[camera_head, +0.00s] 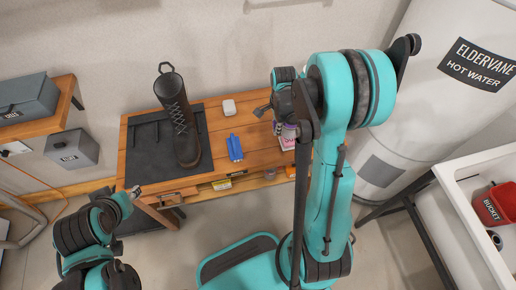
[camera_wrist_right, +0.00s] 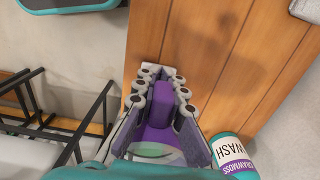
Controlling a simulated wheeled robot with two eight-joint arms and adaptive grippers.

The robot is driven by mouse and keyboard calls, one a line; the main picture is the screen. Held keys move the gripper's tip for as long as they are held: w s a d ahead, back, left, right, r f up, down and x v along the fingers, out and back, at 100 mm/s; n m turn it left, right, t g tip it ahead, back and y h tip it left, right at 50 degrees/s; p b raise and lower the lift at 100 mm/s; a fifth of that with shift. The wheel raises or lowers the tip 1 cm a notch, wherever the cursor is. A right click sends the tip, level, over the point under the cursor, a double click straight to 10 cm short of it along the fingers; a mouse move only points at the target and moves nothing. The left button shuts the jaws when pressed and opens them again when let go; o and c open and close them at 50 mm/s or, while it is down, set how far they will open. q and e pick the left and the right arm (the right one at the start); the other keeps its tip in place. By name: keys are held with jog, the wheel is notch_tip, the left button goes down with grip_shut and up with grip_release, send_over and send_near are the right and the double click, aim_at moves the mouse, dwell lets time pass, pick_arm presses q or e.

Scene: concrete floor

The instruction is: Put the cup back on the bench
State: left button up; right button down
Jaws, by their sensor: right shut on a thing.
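The purple cup (camera_wrist_right: 160,138) shows in the right wrist view, with its handle-like upright part between the fingers. My right gripper (camera_wrist_right: 165,88) is shut on it, close to the wooden bench's edge; I cannot tell whether the cup touches the bench. The bench (camera_head: 245,155) stands against the wall, and its planks also show in the right wrist view (camera_wrist_right: 215,50). In the head view my right arm hides much of the bench's right end, and I cannot make out the cup there. My left gripper (camera_head: 133,192) is by the bench's front left corner, its jaws unclear.
A blue object (camera_head: 234,148) and a white item (camera_head: 229,107) lie on the bench. A wash bottle (camera_wrist_right: 232,155) is close beside my right gripper. A water heater (camera_head: 440,110) and sink (camera_head: 450,190) stand right.

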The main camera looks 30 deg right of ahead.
jog(key=b, duration=0.3)
send_over(254, 151)
notch_tip(254, 151, down, 5)
jog(key=shift+s+f, duration=0.1)
jog(key=shift+f, duration=0.1)
jog(key=shift+f+b, duration=0.8)
jog(key=shift+f, duration=1.1)
jog(key=shift+f, duration=0.15)
jog(key=c, duration=1.6)
grip_release()
